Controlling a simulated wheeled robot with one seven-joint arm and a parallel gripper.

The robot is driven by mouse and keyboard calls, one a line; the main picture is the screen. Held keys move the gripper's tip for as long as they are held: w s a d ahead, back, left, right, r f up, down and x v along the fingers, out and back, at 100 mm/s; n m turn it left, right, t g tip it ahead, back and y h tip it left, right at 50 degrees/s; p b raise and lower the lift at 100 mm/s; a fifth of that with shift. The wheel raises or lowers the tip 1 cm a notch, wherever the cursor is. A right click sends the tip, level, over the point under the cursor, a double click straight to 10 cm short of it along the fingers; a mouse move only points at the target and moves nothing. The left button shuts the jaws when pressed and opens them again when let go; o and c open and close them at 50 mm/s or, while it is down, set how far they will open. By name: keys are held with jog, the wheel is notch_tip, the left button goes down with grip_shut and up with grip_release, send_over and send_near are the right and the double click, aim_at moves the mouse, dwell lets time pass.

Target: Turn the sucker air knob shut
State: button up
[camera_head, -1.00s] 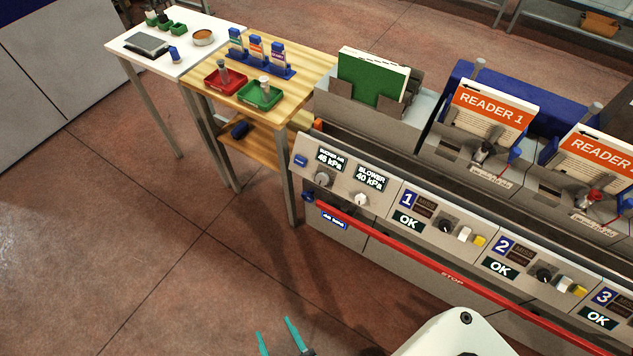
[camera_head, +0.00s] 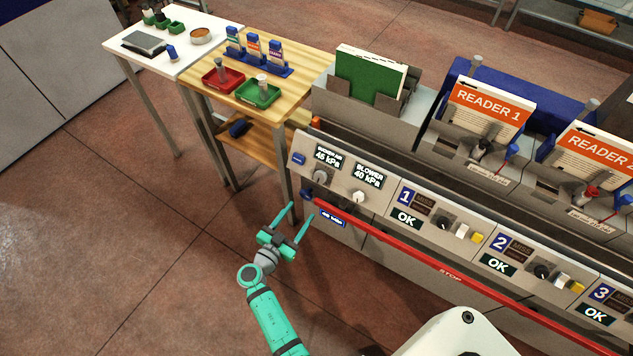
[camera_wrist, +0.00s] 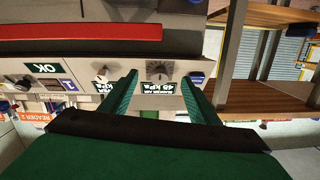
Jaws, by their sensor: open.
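The sucker air knob (camera_head: 320,177) is a round grey dial on the sloped front panel, below the label (camera_head: 328,157) reading 45 kPa. My gripper (camera_head: 299,219) is open and empty, in front of and below the panel, with its teal fingers pointing toward the panel's left end. In the wrist view the picture is upside down. There the sucker air knob (camera_wrist: 157,72) shows between the two open fingers (camera_wrist: 158,92), apart from them. The paler blower knob (camera_head: 358,197) sits to its right in the head view and shows left of the fingers in the wrist view (camera_wrist: 101,74).
A red STOP bar (camera_head: 440,266) runs along the machine front below the panel. A blue button (camera_head: 298,158) is left of the knob. A wooden table (camera_head: 305,66) with red and green trays stands left of the machine. The floor in front is clear.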

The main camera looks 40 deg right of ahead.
aim_at(319, 179)
jog(key=shift+m+h, duration=0.6)
jog(key=shift+h, duration=0.1)
jog(key=r+x, duration=0.1)
jog(key=x, duration=0.7)
jog(key=r+x, duration=0.1)
jog(key=x, duration=0.4)
jog(key=shift+w+a+r, duration=0.1)
jog(key=shift+w+r, duration=0.2)
jog(key=shift+r, duration=0.1)
jog(key=c, duration=1)
